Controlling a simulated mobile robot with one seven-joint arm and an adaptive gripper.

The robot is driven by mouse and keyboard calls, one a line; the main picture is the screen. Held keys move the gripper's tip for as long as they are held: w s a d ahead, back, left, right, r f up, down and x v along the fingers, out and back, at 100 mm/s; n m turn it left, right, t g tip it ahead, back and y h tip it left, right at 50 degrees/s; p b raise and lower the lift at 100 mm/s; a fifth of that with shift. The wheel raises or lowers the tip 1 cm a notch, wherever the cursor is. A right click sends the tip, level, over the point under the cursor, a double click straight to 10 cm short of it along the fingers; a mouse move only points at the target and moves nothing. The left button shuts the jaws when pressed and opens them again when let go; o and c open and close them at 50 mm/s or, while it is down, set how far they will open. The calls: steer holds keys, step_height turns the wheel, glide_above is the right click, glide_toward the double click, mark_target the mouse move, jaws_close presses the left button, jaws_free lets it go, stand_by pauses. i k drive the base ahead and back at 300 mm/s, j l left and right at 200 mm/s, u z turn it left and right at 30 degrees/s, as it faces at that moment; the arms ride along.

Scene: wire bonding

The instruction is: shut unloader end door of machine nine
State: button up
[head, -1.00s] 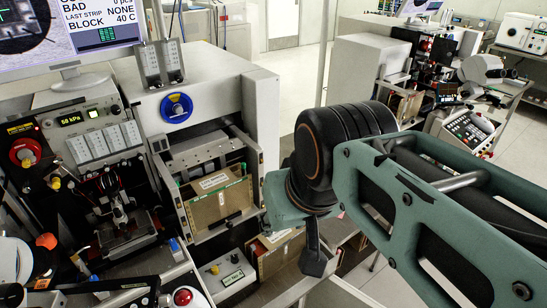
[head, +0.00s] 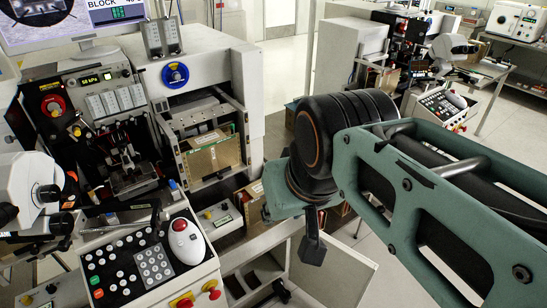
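The near wire bonder has a blue knob (head: 176,75) on its pale housing (head: 205,55). At its right end the unloader bay stands open, and a brown magazine (head: 213,154) shows inside its pale frame. A tall pale panel (head: 249,105) stands at the bay's right edge; it may be the end door, and I cannot read a machine number. My arm reaches in from the right. A dark block (head: 312,248) hanging below my black wrist joint may be part of my gripper. It appears apart from the bay; the fingers cannot be made out.
A control panel (head: 140,265) with a red and white trackball stands in front, beside a white microscope (head: 30,190). Lower brown boxes (head: 250,195) sit below the bay. Another bonder (head: 435,75) stands behind at the right. Open floor (head: 285,75) lies between them.

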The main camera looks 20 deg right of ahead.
mark_target(344, 276)
steer(key=k+j+u, duration=0.15)
steer(key=k+u, duration=0.25)
steer(key=k, duration=0.2)
steer(key=u, duration=1.3)
steer(key=k+l+u, duration=0.2)
steer(key=l+u, duration=0.2)
steer(key=l, duration=0.2)
steer(key=k+l, duration=0.2)
steer(key=l, duration=0.2)
steer(key=k+l, duration=0.2)
steer(key=l, duration=0.2)
steer(key=k+l, duration=0.25)
steer(key=l, duration=0.2)
steer(key=k+l, duration=0.2)
steer(key=l, duration=0.2)
steer(key=k+l, duration=0.2)
steer(key=l, duration=0.2)
steer(key=k+l, duration=0.2)
steer(key=l, duration=0.2)
steer(key=k+l, duration=0.25)
steer(key=l, duration=0.15)
steer(key=k+l, duration=0.4)
steer(key=l, duration=0.15)
